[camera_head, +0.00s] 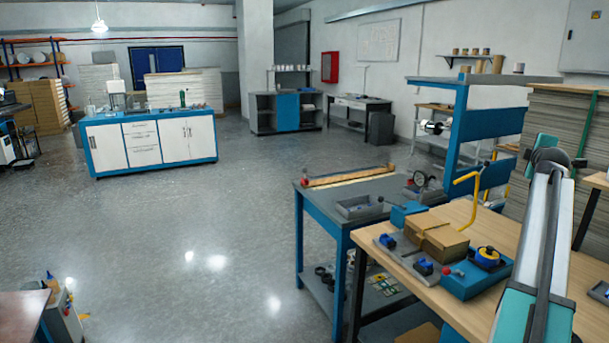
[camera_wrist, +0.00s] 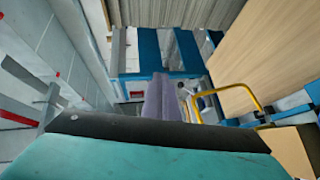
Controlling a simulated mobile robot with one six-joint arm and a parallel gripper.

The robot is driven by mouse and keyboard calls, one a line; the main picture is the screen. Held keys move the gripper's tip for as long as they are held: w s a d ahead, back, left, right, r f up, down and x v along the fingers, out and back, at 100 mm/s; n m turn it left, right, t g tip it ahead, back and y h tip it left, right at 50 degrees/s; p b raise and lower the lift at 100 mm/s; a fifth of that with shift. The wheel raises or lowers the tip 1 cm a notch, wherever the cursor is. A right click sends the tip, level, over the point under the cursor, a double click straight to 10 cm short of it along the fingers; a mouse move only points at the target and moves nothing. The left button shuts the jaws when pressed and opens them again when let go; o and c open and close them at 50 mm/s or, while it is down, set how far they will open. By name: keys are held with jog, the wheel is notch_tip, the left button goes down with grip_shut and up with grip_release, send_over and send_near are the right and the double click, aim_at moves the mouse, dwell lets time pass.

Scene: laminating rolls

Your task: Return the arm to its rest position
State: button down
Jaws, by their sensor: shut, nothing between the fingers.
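My arm (camera_head: 545,235) rises from the lower right of the head view, in front of the wooden bench, to a dark joint and a teal part at its top. My gripper is not clearly visible in that view. In the wrist view, my gripper (camera_wrist: 163,92) shows as two pale grey-purple fingers side by side beyond the teal and black housing. The fingers are shut and hold nothing. They appear clear of the bench and the things on it.
A blue shelf frame (camera_head: 459,130) and stacked sheets (camera_head: 565,130) stand behind. The grey floor (camera_head: 180,235) at left is open.

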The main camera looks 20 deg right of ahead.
jog(key=w+a+f+m+g+y, duration=0.1)
jog(key=w+a+f+y, duration=0.35)
jog(key=a+f, duration=0.8)
jog(key=w+a+f+m+g+y, duration=0.1)
jog(key=w+a+f+y, duration=0.1)
jog(key=w+a+f, duration=0.85)
jog(key=s+a+f+m+g+y, duration=0.1)
jog(key=s+a+f+g+y, duration=0.15)
jog(key=a+f, duration=1.15)
jog(key=s+a+f+m+g+y, duration=0.1)
jog(key=s+a+f, duration=0.2)
jog(key=a+f, duration=1.15)
jog(key=s+a+f+m+g, duration=0.1)
jog(key=s+a+f+g, duration=0.1)
jog(key=s+a+f, duration=0.45)
jog(key=s+a+f+m+g+y, duration=0.1)
jog(key=s+a+f+g, duration=0.15)
jog(key=s+a, duration=0.65)
jog(key=s+a+f+m+g, duration=0.1)
jog(key=s+a+f, duration=0.4)
jog(key=a, duration=0.6)
jog(key=s+f+g, duration=0.3)
jog(key=s+f, duration=0.6)
jog(key=s, duration=0.3)
jog(key=s+f+g, duration=0.2)
jog(key=s+f, duration=0.7)
jog(key=s, duration=0.4)
jog(key=shift+s+f+m+g, duration=0.2)
jog(key=shift+m+g, duration=0.1)
jog(key=shift+g, duration=0.1)
